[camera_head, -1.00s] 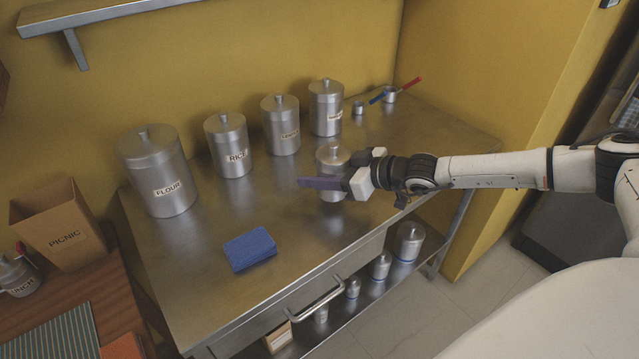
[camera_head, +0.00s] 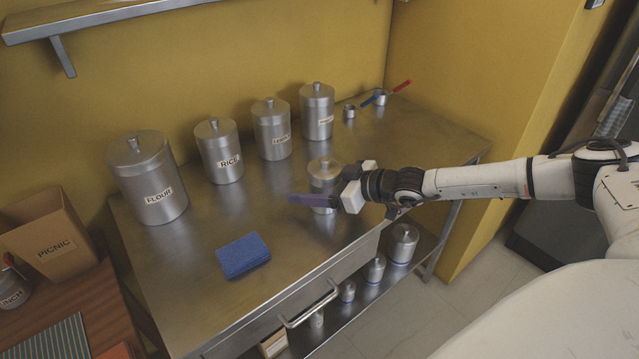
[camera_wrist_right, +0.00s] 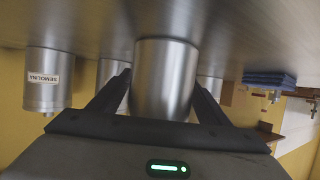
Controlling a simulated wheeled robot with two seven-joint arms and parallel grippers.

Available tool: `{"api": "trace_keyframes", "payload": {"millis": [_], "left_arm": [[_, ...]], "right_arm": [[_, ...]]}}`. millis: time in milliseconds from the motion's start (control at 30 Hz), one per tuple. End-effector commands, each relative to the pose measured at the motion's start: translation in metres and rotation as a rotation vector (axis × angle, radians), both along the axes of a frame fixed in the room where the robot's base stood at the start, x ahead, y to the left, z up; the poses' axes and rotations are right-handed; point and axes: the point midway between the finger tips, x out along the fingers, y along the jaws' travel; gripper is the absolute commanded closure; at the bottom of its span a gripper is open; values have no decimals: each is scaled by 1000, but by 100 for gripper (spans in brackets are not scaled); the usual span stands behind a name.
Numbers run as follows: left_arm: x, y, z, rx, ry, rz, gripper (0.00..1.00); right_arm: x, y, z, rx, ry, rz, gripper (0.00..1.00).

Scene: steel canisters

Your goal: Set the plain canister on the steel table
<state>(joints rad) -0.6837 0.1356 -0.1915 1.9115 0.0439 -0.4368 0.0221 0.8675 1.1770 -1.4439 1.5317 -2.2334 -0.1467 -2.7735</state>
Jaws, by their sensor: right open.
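The plain canister (camera_head: 325,172) is a steel cylinder with a knobbed lid and no label in sight. It stands upright on the steel table (camera_head: 200,285), right of the middle and in front of the labelled row. My right gripper (camera_head: 322,191) is open, with its fingers at the canister's sides; a purple finger crosses in front and hides part of its body. In the right wrist view, which is upside down, the canister (camera_wrist_right: 166,75) stands between the two spread fingers, its base against the tabletop. My left gripper is not in view.
FLOUR (camera_head: 148,180), RICE (camera_head: 219,152), a LENTILS-like label (camera_head: 272,130) and SEMOLINA (camera_wrist_right: 45,85) canisters line the back. A folded blue cloth (camera_head: 243,254) lies near the front. Measuring cups (camera_head: 381,97) sit back right. Smaller canisters stand on the lower shelf (camera_head: 335,325).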

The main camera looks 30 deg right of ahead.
Motion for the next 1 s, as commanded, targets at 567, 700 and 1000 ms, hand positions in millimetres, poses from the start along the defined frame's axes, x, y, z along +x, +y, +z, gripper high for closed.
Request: {"api": "trace_keyframes", "payload": {"millis": [567,700,1000], "left_arm": [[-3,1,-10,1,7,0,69],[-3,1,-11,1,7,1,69],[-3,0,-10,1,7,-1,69]], "right_arm": [[-83,-43,38,-3,2,-1,30],[-95,-49,45,0,0,0,30],[-99,-50,48,0,-1,0,30]]}}
